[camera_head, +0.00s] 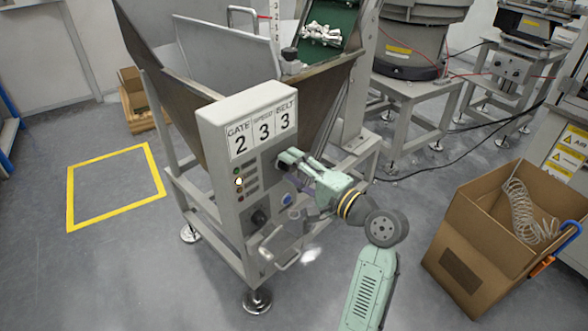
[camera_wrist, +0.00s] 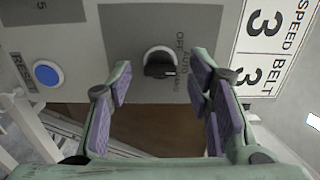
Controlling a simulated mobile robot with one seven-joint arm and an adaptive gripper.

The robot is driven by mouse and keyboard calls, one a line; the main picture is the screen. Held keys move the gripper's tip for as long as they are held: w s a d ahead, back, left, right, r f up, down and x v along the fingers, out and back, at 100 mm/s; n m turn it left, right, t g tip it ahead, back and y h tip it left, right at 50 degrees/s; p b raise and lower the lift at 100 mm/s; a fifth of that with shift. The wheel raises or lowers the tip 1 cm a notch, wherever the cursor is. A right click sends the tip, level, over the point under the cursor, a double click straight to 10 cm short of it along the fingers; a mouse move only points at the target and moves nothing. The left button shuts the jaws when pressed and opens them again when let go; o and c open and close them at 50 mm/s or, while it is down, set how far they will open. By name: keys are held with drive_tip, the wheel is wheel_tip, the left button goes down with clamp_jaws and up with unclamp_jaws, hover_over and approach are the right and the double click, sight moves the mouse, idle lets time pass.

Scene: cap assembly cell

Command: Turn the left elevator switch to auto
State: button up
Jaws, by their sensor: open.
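A black rotary switch (camera_wrist: 159,62) on a white round base sits on the grey panel in the wrist view. Lettering beside it includes OFF and AUTO; I cannot tell which position its handle points to. My gripper (camera_wrist: 162,82) is open and empty, with one finger on each side of the switch in the picture. I cannot tell whether the fingers touch it. In the head view my gripper (camera_head: 289,164) is at the front of the control box (camera_head: 212,130) and hides this switch.
A blue button (camera_wrist: 47,73) marked RESET sits left of the switch; it also shows in the head view (camera_head: 288,199). A black knob (camera_head: 259,217) is lower on the box. A metal hopper (camera_head: 190,105) rises behind. A cardboard box (camera_head: 480,245) stands at right.

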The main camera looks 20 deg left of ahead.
drive_tip(key=shift+d, duration=0.1)
drive_tip(key=v, duration=1.2)
